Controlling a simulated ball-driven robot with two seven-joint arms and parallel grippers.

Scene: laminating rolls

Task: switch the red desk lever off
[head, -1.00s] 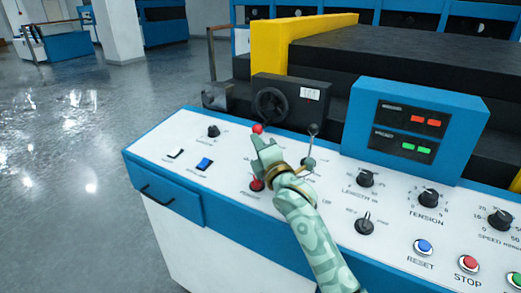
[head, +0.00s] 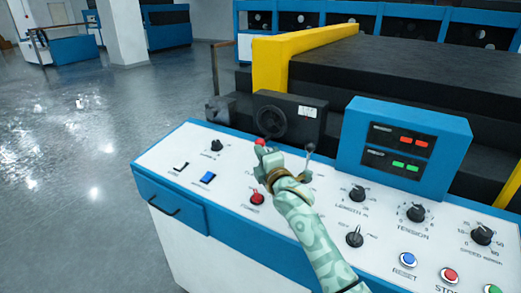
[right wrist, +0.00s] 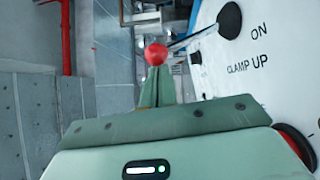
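The red desk lever has a red ball knob (head: 260,143) and stands near the back edge of the white desk panel. In the right wrist view its red ball (right wrist: 155,54) sits at my fingertips, and its metal rod runs to a black boot (right wrist: 230,20) beside the words ON and CLAMP UP. My right gripper (head: 266,155) is just in front of the ball. In the right wrist view its fingers (right wrist: 156,80) are together, with the ball overlapping their tips; I cannot tell whether they touch. My left gripper is not in view.
A grey-knobbed lever (head: 309,148) stands close to the right of my gripper. A red button (head: 257,199) is below it. Black dials, such as the tension dial (head: 415,213), and a blue display box (head: 402,147) lie to the right. A black machine block (head: 289,120) stands behind.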

